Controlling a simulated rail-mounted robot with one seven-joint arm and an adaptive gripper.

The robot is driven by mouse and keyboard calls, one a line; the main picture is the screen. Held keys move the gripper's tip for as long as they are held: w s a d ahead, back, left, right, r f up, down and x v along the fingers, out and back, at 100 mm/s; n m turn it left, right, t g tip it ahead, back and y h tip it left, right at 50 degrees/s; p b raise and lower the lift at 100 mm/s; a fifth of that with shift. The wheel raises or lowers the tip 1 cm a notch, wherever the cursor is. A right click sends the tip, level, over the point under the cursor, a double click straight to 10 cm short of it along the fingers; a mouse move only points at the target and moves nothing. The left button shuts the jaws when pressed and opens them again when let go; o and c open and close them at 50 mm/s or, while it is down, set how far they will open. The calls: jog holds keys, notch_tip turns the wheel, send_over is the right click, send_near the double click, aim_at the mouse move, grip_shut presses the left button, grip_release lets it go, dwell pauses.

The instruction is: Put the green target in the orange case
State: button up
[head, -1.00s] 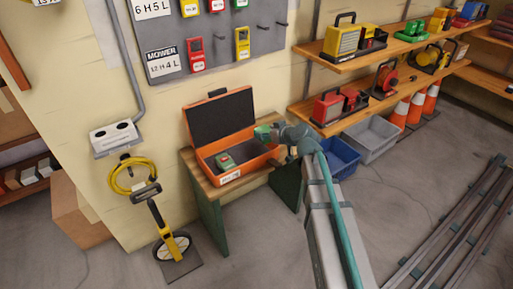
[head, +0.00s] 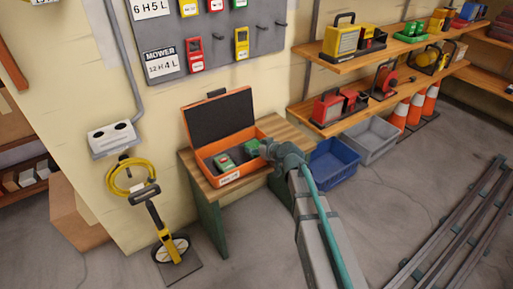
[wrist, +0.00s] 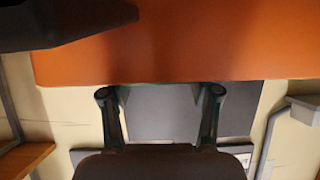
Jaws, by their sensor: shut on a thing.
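The orange case (head: 240,174) stands open on a small wooden-topped table, with its dark-lined lid (head: 220,116) raised against the wall side. One green-topped item (head: 224,162) sits inside the case on the left. My gripper (head: 260,150) is at the right end of the case, shut on a second green item, the green target (head: 251,147). The target is at about the case's rim, over its right part; I cannot tell whether it touches the case floor. In the wrist view my gripper's two fingers (wrist: 160,98) show below a broad orange surface (wrist: 180,45); the target is not clear there.
The table (head: 285,135) has bare wood to the right of the case. A blue bin (head: 334,165) and a grey bin (head: 371,140) stand on the floor beyond. Shelves (head: 350,116) hold tools at the right. A yellow measuring wheel (head: 160,228) leans at the left.

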jog(key=shift+f+b, duration=0.65)
jog(key=shift+b, duration=0.25)
jog(key=o, duration=1.2)
jog(key=shift+r, duration=0.2)
jog(key=shift+r+p, duration=0.6)
jog(key=shift+p, duration=0.4)
jog(key=v, duration=1.2)
jog(key=shift+f, duration=0.15)
